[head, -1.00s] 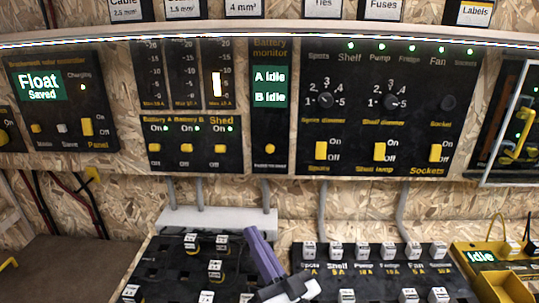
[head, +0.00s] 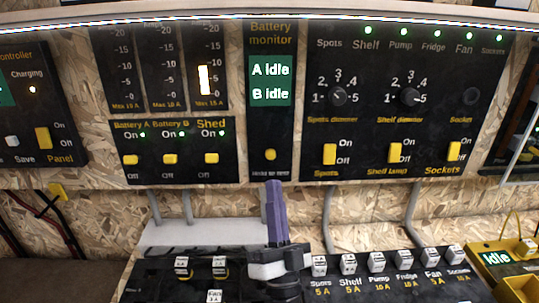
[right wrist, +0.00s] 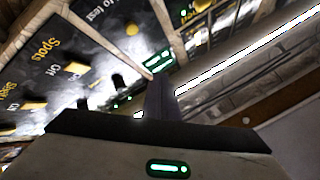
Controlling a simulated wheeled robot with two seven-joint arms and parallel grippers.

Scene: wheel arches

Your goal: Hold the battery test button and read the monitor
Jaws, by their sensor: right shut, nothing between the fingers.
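The battery monitor (head: 270,110) is a tall black panel at the top middle of the head view. Its green screen (head: 270,81) reads "A Idle" and "B Idle". The yellow round test button (head: 270,155) sits near the panel's bottom, above small blurred lettering. My right gripper (head: 274,186) has purple fingers that are shut and empty. They point up, with the tips just below the button in the picture; a gap shows between them. The shut fingers also show in the right wrist view (right wrist: 158,85), with blurred panels beyond. My left gripper is not in view.
Switch panels flank the monitor: a battery switch panel (head: 170,150) on the left and a dimmer panel (head: 390,120) on the right. A black fuse board (head: 370,290) lies below, beside my right gripper. A yellow device (head: 495,257) reading "Idle" is at lower right.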

